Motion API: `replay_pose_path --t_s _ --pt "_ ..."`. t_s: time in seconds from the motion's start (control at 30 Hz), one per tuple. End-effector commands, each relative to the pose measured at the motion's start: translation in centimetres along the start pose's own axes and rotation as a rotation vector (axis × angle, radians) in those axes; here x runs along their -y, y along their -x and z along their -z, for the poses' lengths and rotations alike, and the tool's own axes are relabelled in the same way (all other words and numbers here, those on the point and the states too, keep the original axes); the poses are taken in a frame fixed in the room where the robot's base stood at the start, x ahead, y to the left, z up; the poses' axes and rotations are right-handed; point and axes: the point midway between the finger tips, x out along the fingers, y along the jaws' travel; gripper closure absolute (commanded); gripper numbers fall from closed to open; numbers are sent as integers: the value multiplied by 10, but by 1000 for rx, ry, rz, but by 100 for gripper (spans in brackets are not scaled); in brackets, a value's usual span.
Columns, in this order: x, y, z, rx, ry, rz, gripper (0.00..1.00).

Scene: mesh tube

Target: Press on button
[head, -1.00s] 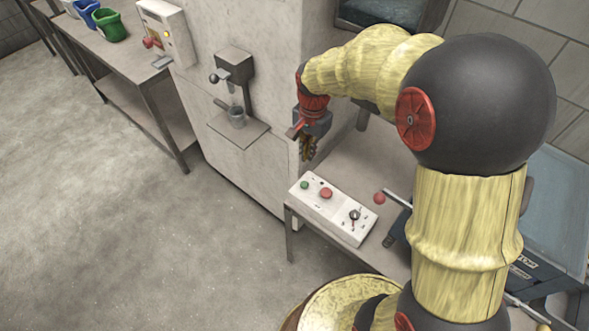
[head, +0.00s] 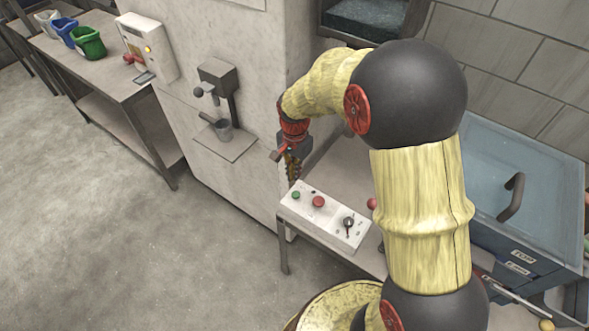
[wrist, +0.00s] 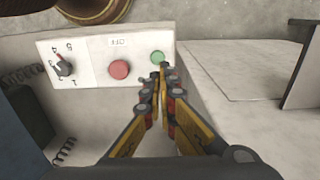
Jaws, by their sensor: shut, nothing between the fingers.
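A white control panel (head: 325,217) lies on the metal table. It has a green button (head: 296,195) near its left end, a red button (head: 318,201) and a dark rotary knob (head: 348,222). In the wrist view, the green button (wrist: 157,57) is right at my gripper's fingertips (wrist: 160,72), with the red button (wrist: 119,70) to the left and the numbered knob (wrist: 64,67) farther left. My gripper (head: 293,178) is shut and empty, pointing down just above the green button. I cannot tell whether the tips touch it.
A blue-lidded container (head: 525,185) is on the right. A red ball (head: 372,203) is beside the panel. Bins (head: 88,42) stand far left. Floor at left is clear.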

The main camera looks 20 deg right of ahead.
Motion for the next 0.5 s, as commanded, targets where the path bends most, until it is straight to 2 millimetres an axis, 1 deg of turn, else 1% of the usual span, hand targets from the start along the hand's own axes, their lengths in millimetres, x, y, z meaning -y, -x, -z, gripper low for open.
replay_pose_path --t_s 0.03,0.2,0.4,0.5 --pt "-1 -14 0 2 0 -3 100" --pt "0 -46 0 1 0 -2 100" --pt "0 -75 0 1 0 -1 100" --pt "0 -82 0 0 0 -1 100"
